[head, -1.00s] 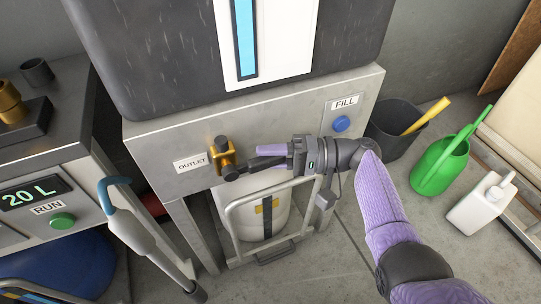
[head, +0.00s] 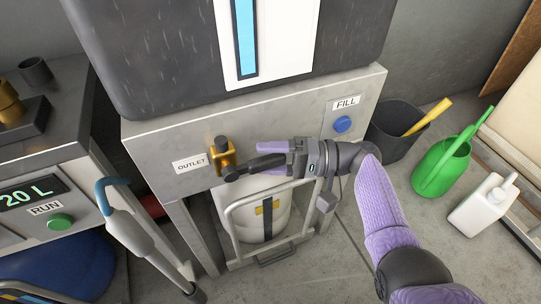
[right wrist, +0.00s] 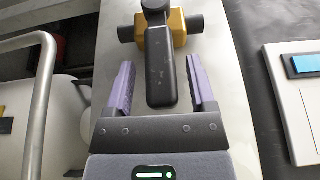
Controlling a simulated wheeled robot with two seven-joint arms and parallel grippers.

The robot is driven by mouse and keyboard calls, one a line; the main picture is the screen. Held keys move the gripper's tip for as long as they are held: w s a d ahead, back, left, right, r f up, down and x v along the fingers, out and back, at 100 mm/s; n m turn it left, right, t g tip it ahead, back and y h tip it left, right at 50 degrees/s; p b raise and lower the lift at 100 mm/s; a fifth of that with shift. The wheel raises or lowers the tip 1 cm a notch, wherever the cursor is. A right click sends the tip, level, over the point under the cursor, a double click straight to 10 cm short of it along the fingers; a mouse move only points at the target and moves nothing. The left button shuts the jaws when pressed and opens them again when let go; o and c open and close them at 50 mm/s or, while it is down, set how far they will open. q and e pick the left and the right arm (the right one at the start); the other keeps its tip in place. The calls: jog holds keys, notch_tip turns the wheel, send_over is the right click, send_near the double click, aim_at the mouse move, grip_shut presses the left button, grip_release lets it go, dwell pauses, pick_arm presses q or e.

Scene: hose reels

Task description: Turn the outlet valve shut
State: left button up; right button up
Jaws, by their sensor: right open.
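The outlet valve (head: 222,154) has a brass body on the grey steel panel, beside the OUTLET label (head: 190,164). Its black lever (head: 250,167) points right along the panel, crosswise to the valve's black pipe stubs. My right gripper (head: 268,158) is open, its purple fingers on either side of the lever's free end. In the right wrist view the lever (right wrist: 162,80) lies between the fingers (right wrist: 160,90), with a gap on both sides. The valve body (right wrist: 176,27) is beyond the fingertips there. My left gripper is out of view.
A FILL label and blue button (head: 342,124) are on the panel's right. A white container (head: 281,215) stands below behind a metal frame. A bench with a green RUN button (head: 61,221) and a wand (head: 128,232) are left. A green watering can (head: 440,168) stands right.

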jog(key=d, duration=1)
